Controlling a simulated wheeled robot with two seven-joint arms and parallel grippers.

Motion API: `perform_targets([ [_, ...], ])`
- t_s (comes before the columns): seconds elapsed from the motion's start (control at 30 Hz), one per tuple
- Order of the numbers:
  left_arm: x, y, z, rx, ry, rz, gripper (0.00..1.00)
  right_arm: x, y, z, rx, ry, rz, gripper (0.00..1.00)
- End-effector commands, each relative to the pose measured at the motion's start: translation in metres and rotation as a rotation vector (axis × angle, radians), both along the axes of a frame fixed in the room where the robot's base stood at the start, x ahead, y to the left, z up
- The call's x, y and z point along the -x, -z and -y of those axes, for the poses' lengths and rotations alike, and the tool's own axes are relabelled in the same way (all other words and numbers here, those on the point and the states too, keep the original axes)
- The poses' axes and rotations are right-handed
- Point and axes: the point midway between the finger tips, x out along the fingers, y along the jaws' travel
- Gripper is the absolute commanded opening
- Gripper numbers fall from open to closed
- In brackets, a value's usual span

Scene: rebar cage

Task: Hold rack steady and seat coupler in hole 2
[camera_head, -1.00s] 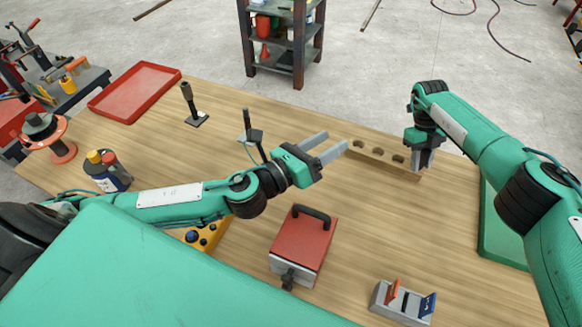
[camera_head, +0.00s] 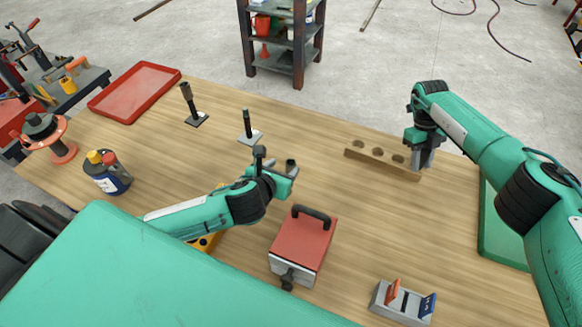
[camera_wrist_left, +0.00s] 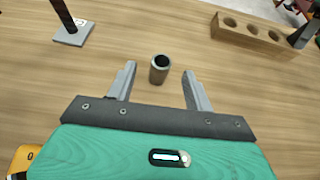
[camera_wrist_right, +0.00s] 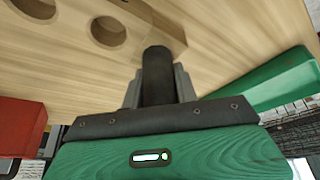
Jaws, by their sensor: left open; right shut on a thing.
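The coupler (camera_head: 291,163) is a short grey tube standing upright on the table. In the left wrist view the coupler (camera_wrist_left: 160,70) sits between the fingertips with a gap on both sides. My left gripper (camera_head: 284,173) is open around it. The rack (camera_head: 372,155) is a wooden bar with round holes; the three holes I see look empty. In the left wrist view the rack (camera_wrist_left: 258,42) lies at the upper right. My right gripper (camera_head: 424,158) is shut on a dark post (camera_wrist_right: 157,75) at the rack's right end. The post's lower part is hidden by the fingers.
A red box with a handle (camera_head: 302,245) stands in front of the left gripper. Two dark posts on square bases (camera_head: 249,135) (camera_head: 195,118) stand behind it. A grey block (camera_head: 403,303) is at the front; a green tray (camera_head: 503,235) is at right. Table between coupler and rack is clear.

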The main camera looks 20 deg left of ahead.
Motion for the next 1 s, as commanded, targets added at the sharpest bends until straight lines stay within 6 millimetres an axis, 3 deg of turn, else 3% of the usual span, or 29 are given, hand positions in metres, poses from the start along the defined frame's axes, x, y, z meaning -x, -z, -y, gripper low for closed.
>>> perform_targets([
  [0.5, -0.048, 0.030, 0.003, 0.003, -0.001, 0.002, 0.52, 0.000, 0.000, 0.000, 0.000, 0.001, 0.002, 0.00],
  [0.83, -0.055, 0.035, 0.002, 0.001, 0.002, 0.002, 0.52, 0.000, 0.000, 0.000, 0.001, 0.001, 0.001, 0.00],
  [1.0, -0.054, 0.034, 0.002, 0.002, 0.001, 0.002, 0.21, 0.000, 0.000, 0.000, 0.001, 0.001, 0.001, 0.00],
])
